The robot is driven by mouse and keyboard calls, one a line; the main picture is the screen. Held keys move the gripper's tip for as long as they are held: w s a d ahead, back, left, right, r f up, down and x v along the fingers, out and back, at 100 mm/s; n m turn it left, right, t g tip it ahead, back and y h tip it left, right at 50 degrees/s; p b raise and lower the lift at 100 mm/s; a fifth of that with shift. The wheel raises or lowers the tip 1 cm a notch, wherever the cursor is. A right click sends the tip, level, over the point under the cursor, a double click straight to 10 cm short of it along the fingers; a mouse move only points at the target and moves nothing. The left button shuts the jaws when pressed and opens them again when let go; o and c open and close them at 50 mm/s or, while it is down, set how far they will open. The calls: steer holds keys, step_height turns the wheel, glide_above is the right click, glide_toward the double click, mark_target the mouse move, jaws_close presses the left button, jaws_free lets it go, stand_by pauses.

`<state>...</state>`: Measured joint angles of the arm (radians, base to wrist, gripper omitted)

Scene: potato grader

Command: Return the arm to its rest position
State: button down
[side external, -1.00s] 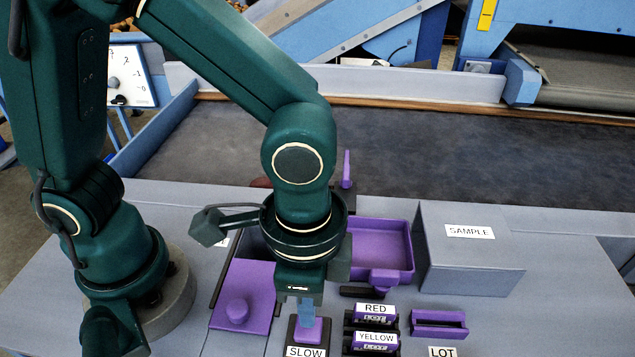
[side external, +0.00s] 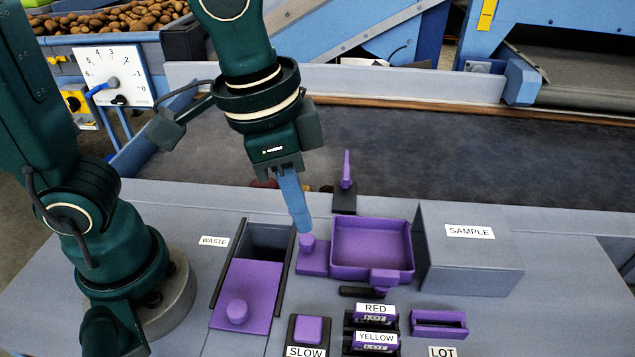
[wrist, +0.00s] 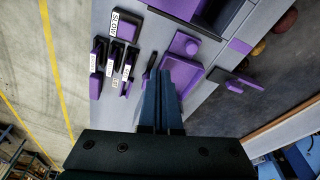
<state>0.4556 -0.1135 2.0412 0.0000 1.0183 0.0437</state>
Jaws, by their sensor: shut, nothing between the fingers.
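My gripper (side external: 302,228) is shut and empty. In the side external view its blue fingers point down, above or in front of the purple knob (side external: 307,243) left of the purple tray (side external: 372,248); I cannot tell the exact gap. In the wrist view the fingers (wrist: 167,78) are close together with nothing between them, and the purple tray (wrist: 180,76) lies beyond them. The purple SLOW button (side external: 308,329) stands uncovered at the front of the bench, apart from my gripper.
A purple sliding lid (side external: 246,297) partly covers the WASTE opening (side external: 268,238). An upright purple lever (side external: 346,172) stands behind the tray. The SAMPLE box (side external: 470,267) is to the right. RED (side external: 376,309) and YELLOW (side external: 376,338) holders are in front. A dark belt (side external: 480,155) runs behind.

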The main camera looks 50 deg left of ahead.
steer(key=s+a+n+t+y, duration=0.1)
steer(key=s+a+n+t, duration=0.2)
steer(key=a, duration=0.6)
steer(key=shift+a+r+n+t, duration=0.35)
steer(key=shift+r+n, duration=0.1)
steer(key=shift+n, duration=0.95)
